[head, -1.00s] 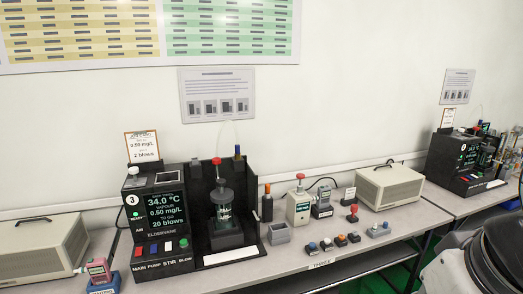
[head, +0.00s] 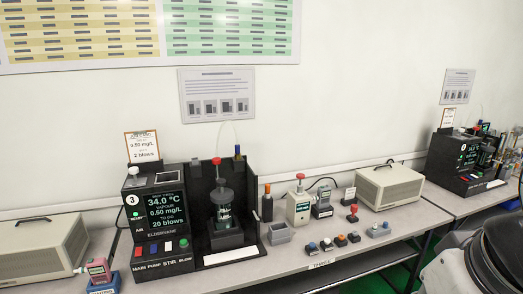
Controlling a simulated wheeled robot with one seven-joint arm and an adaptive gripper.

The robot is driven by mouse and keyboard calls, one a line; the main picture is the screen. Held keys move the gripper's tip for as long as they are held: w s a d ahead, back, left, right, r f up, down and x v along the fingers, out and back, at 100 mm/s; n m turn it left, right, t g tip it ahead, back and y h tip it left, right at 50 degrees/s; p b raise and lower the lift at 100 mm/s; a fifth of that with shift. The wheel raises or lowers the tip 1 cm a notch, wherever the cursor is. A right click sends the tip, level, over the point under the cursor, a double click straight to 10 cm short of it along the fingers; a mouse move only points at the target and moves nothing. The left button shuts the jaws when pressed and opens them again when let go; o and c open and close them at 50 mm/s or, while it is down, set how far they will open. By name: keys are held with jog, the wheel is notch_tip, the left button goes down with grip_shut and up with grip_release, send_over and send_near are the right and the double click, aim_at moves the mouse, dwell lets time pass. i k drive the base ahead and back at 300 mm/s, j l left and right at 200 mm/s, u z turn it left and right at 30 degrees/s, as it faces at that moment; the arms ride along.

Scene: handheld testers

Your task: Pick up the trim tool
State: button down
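I cannot tell for sure which item is the trim tool. A small red-topped piece with a dark base (head: 352,214) stands on the bench right of centre. A slim tool with a blue end (head: 238,152) stands upright at the back right of the black station (head: 159,225). A dark bottle with an orange cap (head: 267,203) stands just right of that station. My gripper is not in view. A large dark rounded part of my own arm fills the lower right corner and hides some of the bench.
Several small coloured-knob blocks (head: 340,240) line the bench front (head: 285,263). A pink handheld tester (head: 98,270) sits on a blue base at left.

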aim_at(354, 208)
jog(key=i+l, duration=0.25)
jog(key=i, duration=0.2)
jog(key=i+l, duration=0.25)
jog(key=i, duration=0.25)
jog(key=i+l+u, duration=0.1)
jog(key=i+l, duration=0.15)
jog(key=i, duration=0.2)
